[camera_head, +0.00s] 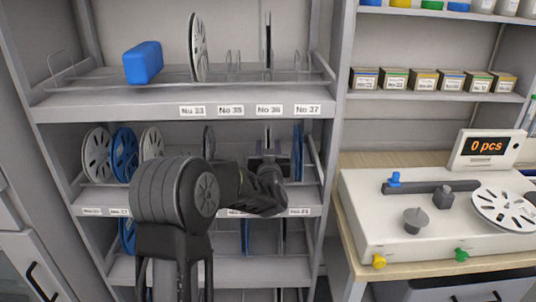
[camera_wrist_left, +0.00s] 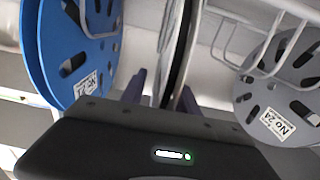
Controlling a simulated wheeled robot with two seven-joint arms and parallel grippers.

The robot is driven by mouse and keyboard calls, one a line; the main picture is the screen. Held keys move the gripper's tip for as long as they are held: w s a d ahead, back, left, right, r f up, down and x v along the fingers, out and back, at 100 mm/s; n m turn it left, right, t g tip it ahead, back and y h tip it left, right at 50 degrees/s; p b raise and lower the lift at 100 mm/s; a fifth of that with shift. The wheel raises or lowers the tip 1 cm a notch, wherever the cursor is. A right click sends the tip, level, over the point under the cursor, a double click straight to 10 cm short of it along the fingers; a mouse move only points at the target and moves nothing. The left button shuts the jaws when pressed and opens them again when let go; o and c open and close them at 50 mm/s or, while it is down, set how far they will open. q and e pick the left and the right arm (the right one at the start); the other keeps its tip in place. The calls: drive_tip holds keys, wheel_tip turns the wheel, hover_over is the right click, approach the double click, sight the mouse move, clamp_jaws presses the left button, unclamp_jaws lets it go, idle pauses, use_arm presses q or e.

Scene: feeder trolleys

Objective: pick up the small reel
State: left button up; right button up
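Several reels stand on edge in the middle shelf of the rack. My left gripper (camera_head: 268,162) reaches into the right part of that shelf. A thin reel (camera_head: 268,136) stands edge-on there. In the left wrist view this reel (camera_wrist_left: 178,45), dark and pale, runs between the two purple fingers of my left gripper (camera_wrist_left: 162,95). The fingers are apart, with a visible gap beside the reel; their tips are partly hidden. I cannot tell by size which reel is the small one. My right gripper is not in view.
A blue reel (camera_head: 298,150) and a grey reel (camera_head: 208,142) flank the gripper; the grey one is labelled No 24 in the wrist view (camera_wrist_left: 272,95). Wire dividers (camera_wrist_left: 262,35) stand close by. A counter (camera_head: 486,146) reading 0 pcs stands on the right table.

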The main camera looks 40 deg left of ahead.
sight(269, 140)
use_arm(q)
clamp_jaws()
drive_tip(key=shift+r, duration=0.15)
idle(0.5)
drive_tip(key=shift+r, duration=0.9)
drive_tip(key=shift+s+d+r+b, duration=0.15)
drive_tip(key=shift+r+b, duration=0.1)
drive_tip(key=shift+r, duration=0.15)
drive_tip(key=shift+s+d+r+b, duration=0.1)
drive_tip(key=shift+r+b, duration=0.1)
drive_tip(key=shift+r, duration=0.15)
drive_tip(key=b+v, duration=0.1)
drive_tip(key=v, duration=1.6)
drive_tip(key=shift+s+b, duration=0.15)
drive_tip(key=shift+b, duration=0.2)
drive_tip(key=shift+d, duration=0.15)
